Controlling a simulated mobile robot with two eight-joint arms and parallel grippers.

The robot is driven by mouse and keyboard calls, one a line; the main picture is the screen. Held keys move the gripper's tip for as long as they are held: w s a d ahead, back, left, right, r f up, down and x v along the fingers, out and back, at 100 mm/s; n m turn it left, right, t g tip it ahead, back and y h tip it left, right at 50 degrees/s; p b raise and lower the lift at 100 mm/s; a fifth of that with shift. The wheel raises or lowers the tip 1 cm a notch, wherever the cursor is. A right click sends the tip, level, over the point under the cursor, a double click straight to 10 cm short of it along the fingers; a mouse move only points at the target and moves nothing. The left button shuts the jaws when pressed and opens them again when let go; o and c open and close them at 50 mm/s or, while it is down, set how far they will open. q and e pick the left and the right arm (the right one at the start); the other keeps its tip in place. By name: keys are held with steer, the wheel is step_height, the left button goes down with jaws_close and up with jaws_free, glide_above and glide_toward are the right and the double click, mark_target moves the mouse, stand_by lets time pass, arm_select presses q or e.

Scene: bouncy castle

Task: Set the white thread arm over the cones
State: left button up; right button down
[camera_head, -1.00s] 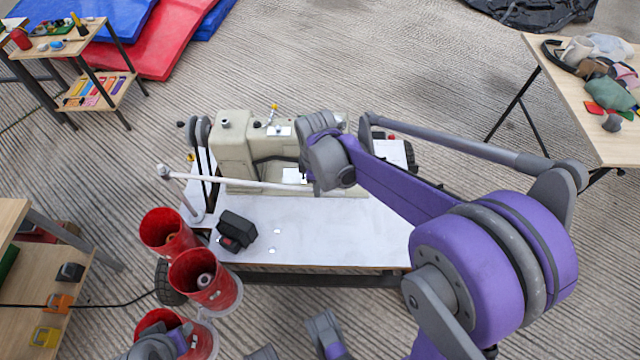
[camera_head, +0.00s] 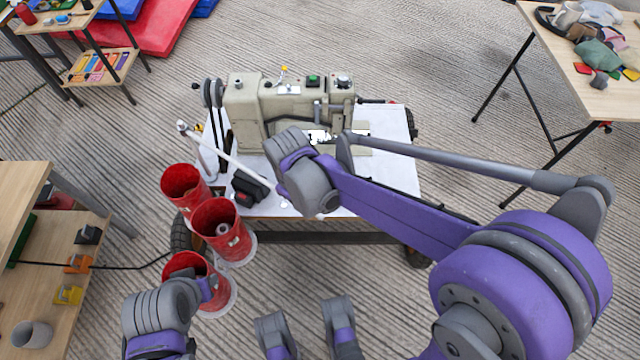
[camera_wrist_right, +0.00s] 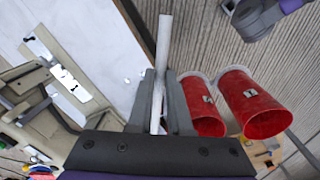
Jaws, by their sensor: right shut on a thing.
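The white thread arm (camera_head: 227,157) is a thin rod running from a post at the back left of the sewing table towards the front right. My right gripper (camera_wrist_right: 160,98) is shut on the rod, which lies between its fingers in the right wrist view; in the head view my wrist hides the fingers. Three red cones (camera_head: 222,222) stand in a row at the table's left front; two show in the right wrist view (camera_wrist_right: 250,103). The rod passes to the right of the cones. My left gripper (camera_head: 207,291) is beside the nearest cone, its fingertips unclear.
A beige sewing machine (camera_head: 290,100) stands on the white table (camera_head: 392,140). A black box (camera_head: 250,187) sits at the table's left front corner, close to the rod. A wooden shelf (camera_head: 40,265) stands left of the cones.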

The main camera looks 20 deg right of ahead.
steer(key=s+a+m, duration=0.2)
steer(key=s+a, duration=0.2)
steer(key=a, duration=0.5)
steer(key=s+a+m+p, duration=0.1)
steer(key=s+a+m, duration=0.2)
steer(key=a, duration=0.6)
steer(key=shift+s, duration=0.9)
steer(key=c, duration=1.2)
jaws_free()
steer(key=shift+a, duration=0.1)
steer(key=o, duration=0.4)
steer(key=shift+a, duration=0.1)
steer(key=shift+c, duration=0.2)
steer(key=shift+r, duration=0.1)
